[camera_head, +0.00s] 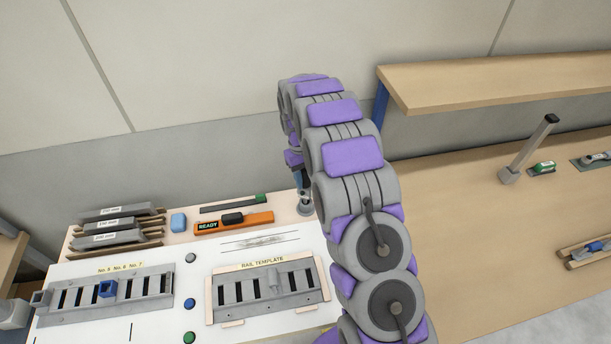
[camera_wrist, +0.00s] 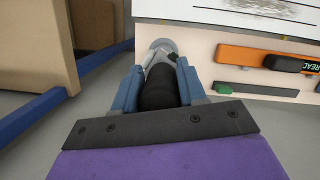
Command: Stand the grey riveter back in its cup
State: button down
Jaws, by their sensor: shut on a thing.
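My gripper (camera_wrist: 160,82) is shut on the grey riveter, with a blue finger on either side of its black grip (camera_wrist: 158,90). The riveter's grey metal head (camera_wrist: 160,60) points away from my wrist, towards a round grey cup (camera_wrist: 162,45) at the bench edge. In the head view my gripper (camera_head: 298,172) points down at the bench's back right corner, above the cup (camera_head: 305,209), partly hidden by my arm. The riveter's lower end overlaps the cup in both views. I cannot tell whether it is inside the cup or just over it.
An orange READY bar (camera_head: 234,223) and a green-ended dark bar (camera_head: 233,204) lie left of the cup. The rail template (camera_head: 265,289) is in front. A wooden bench (camera_head: 480,215) with a raised shelf (camera_head: 490,82) stands to the right, behind my arm.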

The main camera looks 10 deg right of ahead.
aim_at(304, 187)
jog(key=shift+a+f, duration=0.35)
jog(key=shift+a, duration=0.15)
jog(key=shift+d+f, duration=0.2)
jog(key=shift+f, duration=0.2)
jog(key=shift+x, duration=0.9)
jog(key=c, duration=1)
grip_release()
jog(key=shift+w+a, duration=0.1)
jog(key=shift+w, duration=0.05)
jog(key=shift+c, duration=0.2)
jog(key=o, duration=0.5)
jog(key=shift+a, duration=0.25)
jog(key=shift+d, duration=0.15)
